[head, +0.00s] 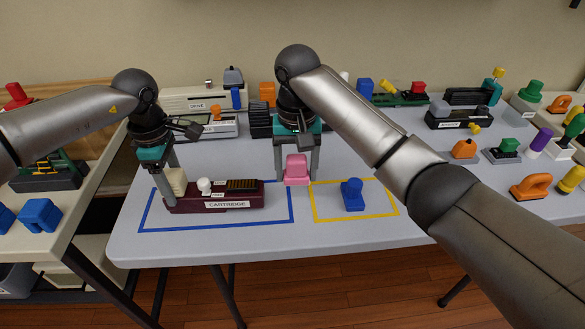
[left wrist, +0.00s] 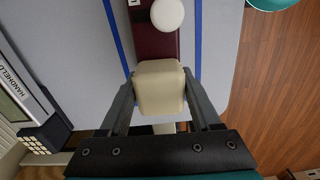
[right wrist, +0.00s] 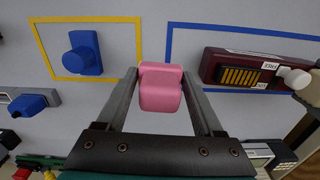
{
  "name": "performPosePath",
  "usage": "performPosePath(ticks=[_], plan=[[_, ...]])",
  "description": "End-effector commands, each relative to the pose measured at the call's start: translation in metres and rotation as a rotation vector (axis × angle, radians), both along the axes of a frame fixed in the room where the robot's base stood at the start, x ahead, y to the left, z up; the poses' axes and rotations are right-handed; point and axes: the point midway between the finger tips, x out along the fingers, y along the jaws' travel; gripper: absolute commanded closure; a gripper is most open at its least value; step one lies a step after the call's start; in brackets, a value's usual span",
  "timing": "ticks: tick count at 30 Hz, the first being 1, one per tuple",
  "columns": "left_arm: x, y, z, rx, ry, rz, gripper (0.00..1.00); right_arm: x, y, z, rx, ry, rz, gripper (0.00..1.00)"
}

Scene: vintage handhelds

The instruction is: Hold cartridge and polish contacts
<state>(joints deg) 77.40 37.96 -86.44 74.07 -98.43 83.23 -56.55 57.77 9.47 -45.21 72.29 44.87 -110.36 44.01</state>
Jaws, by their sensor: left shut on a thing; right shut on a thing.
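The maroon cartridge (head: 215,204) lies on the table inside the blue outline, with a white knob (head: 204,185) on top and dark gold-striped contacts (head: 243,185) toward its right end. My left gripper (head: 173,188) is shut on the cream block (left wrist: 160,88) at the cartridge's left end. My right gripper (head: 297,178) is shut on a pink block (head: 297,168), right of the cartridge and apart from it. The right wrist view also shows the pink block (right wrist: 160,88) between the fingers, with the contacts (right wrist: 239,76) to the right. Whether the pink block touches the table is unclear.
A blue knobbed block (head: 352,195) sits inside the yellow outline (head: 314,213). A drive unit (head: 190,100), a dark device (head: 458,117) and several coloured parts stand along the back and right. An orange handle (head: 531,187) lies at right. The table's front strip is clear.

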Motion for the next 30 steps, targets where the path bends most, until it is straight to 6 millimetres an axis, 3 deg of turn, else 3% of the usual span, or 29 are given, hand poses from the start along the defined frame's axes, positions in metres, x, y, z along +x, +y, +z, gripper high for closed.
performPosePath(ticks=[5,18,30], plan=[[-0.001,-0.001,-0.002,-0.001,0.003,-0.002,1.00,0.000,0.002,0.000,0.001,0.000,0.001,1.00],[-0.001,-0.001,-0.002,-0.001,0.003,-0.002,1.00,0.002,0.037,-0.003,0.001,0.000,0.000,1.00],[-0.001,-0.001,-0.002,-0.001,0.003,-0.001,1.00,0.002,0.040,-0.003,0.001,-0.001,0.000,1.00]])
